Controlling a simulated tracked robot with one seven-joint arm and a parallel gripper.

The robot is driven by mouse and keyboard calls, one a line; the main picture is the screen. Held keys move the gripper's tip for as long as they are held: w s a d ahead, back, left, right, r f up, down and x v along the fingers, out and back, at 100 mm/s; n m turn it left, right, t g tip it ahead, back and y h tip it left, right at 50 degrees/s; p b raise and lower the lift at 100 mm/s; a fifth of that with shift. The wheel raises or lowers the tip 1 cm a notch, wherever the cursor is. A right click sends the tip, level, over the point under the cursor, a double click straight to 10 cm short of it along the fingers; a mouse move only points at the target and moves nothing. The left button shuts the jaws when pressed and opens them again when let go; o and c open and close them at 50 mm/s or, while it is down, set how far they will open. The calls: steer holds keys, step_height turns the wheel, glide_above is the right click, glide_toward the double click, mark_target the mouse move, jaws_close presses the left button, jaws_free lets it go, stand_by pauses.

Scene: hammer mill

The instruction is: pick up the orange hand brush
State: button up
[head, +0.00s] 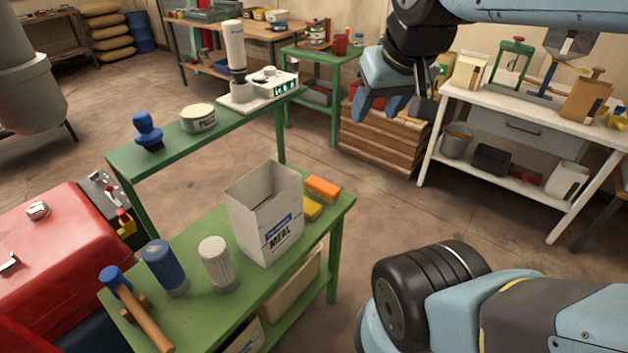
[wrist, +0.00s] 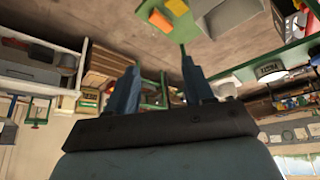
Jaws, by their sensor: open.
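The orange hand brush (head: 323,188) lies on the green workbench (head: 334,223), near its back right corner, just behind and right of a white meal bag (head: 265,215). In the wrist view the orange brush (wrist: 159,21) shows near the top middle, beyond the fingertips. A yellow block-like item (head: 309,208) lies beside it; it also shows in the wrist view (wrist: 177,6). My gripper (head: 380,110) is raised up and to the right of the brush in the head view, clear of the bench. In the wrist view its two fingers (wrist: 160,62) are apart with nothing between them.
A blue jar (head: 164,268), a ribbed grey cylinder (head: 216,264) and a hammer (head: 137,312) stand or lie on the bench's left part. The tall meal bag is close to the brush. A raised green shelf (head: 225,130) runs behind. Open floor lies to the right.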

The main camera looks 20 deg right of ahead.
steer(key=shift+o, duration=0.7)
steer(key=shift+w, duration=0.35)
steer(key=o, duration=0.3)
steer(key=shift+n+g+h, duration=0.6)
steer(key=shift+n+g, duration=0.1)
steer(key=w, duration=0.2)
steer(key=w+f, duration=0.1)
steer(key=w, duration=0.1)
steer(key=w+f, duration=0.1)
steer(key=w, duration=0.1)
steer(key=shift+w+d+f, duration=0.15)
steer(key=shift+w+d, duration=0.15)
steer(key=shift+d, duration=0.05)
steer(key=n+g+y, duration=0.1)
steer(key=n+g, duration=0.3)
steer(key=n, duration=0.2)
glide_above(322, 184)
step_height(322, 184, down, 26)
steer(key=f, duration=0.7)
steer(key=shift+w+f, duration=0.2)
steer(key=shift+f, duration=0.15)
steer(key=f, duration=0.4)
steer(key=shift+s, duration=0.35)
steer(key=shift+f, duration=0.7)
